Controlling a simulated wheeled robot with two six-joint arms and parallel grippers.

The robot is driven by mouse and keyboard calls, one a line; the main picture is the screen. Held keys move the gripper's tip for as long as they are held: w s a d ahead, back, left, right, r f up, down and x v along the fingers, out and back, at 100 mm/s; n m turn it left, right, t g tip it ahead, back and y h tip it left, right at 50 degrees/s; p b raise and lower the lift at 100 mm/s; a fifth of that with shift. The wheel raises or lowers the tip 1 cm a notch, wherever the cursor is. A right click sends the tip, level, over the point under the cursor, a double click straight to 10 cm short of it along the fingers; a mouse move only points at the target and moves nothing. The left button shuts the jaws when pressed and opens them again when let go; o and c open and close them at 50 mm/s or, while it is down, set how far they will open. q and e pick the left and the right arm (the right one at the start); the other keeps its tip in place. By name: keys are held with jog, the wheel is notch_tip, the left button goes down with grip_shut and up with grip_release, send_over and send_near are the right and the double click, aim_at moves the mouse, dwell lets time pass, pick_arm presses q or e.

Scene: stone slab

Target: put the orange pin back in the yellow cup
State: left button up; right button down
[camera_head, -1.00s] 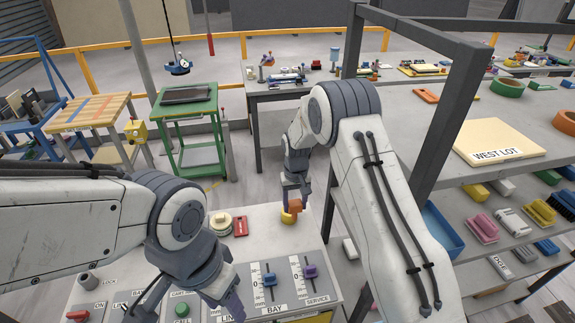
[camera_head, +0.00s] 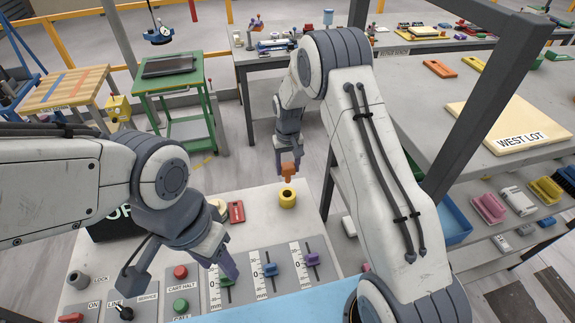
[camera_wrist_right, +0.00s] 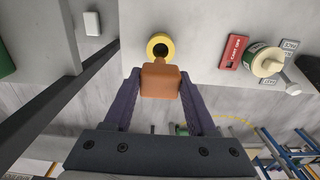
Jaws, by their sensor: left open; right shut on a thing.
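The orange pin (camera_head: 288,173) is held in my right gripper (camera_head: 289,160), with its narrow end pointing down. The yellow cup (camera_head: 288,198) stands upright on the console top near its far right corner. Its dark opening is uncovered. The pin appears just behind and above the cup, apart from it in the head view. In the right wrist view, the pin (camera_wrist_right: 160,82) sits between the purple fingers and its tip overlaps the near rim of the cup (camera_wrist_right: 160,46). Whether they touch there is unclear. My left gripper (camera_head: 222,258) is open over the console sliders, partly hiding the green one.
The console carries blue (camera_head: 269,269) and purple (camera_head: 312,259) sliders, a red button (camera_head: 180,272), a green button (camera_head: 180,306) and a red tag (camera_head: 236,211). A dark frame post (camera_head: 470,110) and shelving stand right of my right arm.

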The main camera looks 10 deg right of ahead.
jog(key=shift+a+f+b, duration=0.1)
jog(key=shift+f+b, duration=3.65)
jog(key=shift+f, duration=1.5)
jog(key=shift+c, duration=0.6)
grip_release()
